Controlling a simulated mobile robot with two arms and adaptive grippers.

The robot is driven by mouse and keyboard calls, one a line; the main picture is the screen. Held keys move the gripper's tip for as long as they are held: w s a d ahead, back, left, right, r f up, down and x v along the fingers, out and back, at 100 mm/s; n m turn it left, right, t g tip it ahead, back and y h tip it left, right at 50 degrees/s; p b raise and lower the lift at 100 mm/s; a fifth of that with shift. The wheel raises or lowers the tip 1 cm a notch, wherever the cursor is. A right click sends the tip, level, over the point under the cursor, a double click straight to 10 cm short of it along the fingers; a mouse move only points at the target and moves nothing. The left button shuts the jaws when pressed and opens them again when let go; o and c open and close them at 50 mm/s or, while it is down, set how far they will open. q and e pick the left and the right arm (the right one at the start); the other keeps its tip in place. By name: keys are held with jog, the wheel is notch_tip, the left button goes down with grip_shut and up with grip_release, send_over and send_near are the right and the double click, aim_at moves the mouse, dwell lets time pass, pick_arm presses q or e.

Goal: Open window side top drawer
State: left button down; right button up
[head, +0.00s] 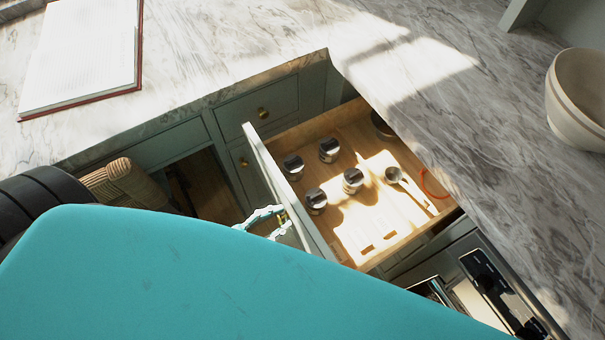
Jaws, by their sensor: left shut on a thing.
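The top drawer (290,193) stands pulled out from under the marble counter, its green front panel tilted across the middle of the head view. Inside its wooden tray I see several small jars with metal lids, a spoon and a red-orange band. My left gripper (277,219) is at the outer face of the drawer front, shut on the drawer's handle, which the fingers mostly hide. The large teal part of my body covers the lower left and hides the rest of that arm. My right gripper is not in view.
The marble counter (420,95) bears an open notebook (82,55) at the upper left and a pale bowl (577,100) at the right. A closed drawer (258,107) with a brass knob is at the corner. An oven (490,290) is at the lower right.

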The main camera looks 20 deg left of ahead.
pick_arm(q)
jog(key=shift+v, duration=2.55)
jog(key=c, duration=1)
grip_release()
jog(key=v, duration=1.2)
